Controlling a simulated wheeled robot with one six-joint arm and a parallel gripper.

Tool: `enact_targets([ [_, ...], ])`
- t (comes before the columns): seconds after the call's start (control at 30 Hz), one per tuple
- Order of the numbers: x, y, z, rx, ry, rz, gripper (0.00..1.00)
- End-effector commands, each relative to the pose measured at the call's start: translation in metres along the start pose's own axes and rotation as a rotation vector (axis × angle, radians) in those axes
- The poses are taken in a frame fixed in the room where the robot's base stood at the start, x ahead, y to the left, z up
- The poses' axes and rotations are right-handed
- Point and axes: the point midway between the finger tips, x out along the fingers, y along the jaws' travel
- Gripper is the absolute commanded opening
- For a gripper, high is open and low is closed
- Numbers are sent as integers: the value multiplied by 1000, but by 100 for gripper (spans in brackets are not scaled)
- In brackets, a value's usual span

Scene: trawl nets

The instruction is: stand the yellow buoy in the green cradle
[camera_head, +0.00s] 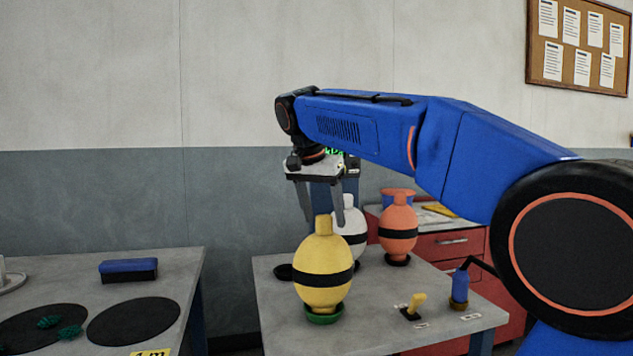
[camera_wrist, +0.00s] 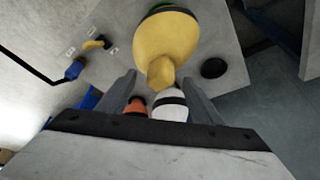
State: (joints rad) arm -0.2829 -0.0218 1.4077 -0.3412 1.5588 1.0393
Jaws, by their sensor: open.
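The yellow buoy (camera_head: 323,279), with a black band and a narrow neck, stands upright in the green cradle (camera_head: 324,315) near the front of the right-hand table. In the wrist view the yellow buoy (camera_wrist: 166,42) is just beyond my fingers, and a sliver of the green cradle (camera_wrist: 163,5) shows at the top edge. My gripper (camera_head: 322,215) is open, above and behind the buoy's neck in the head view. Its fingers appear apart from the buoy, with nothing between them in its grip.
A white buoy (camera_head: 350,226) and an orange buoy (camera_head: 398,228) stand behind. A dark round spot (camera_head: 284,272) lies left. A yellow-handled item (camera_head: 416,304) and blue bottle (camera_head: 460,287) stand right. The left table holds a blue block (camera_head: 128,269). A red cabinet (camera_head: 455,244) stands behind.

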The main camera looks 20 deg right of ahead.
Motion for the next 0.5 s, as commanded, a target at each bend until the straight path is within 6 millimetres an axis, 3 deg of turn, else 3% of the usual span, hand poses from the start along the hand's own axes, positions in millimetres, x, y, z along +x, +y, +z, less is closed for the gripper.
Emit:
enact_targets([
  [0.5,-100,-1,0,-1,1,-4,59],
])
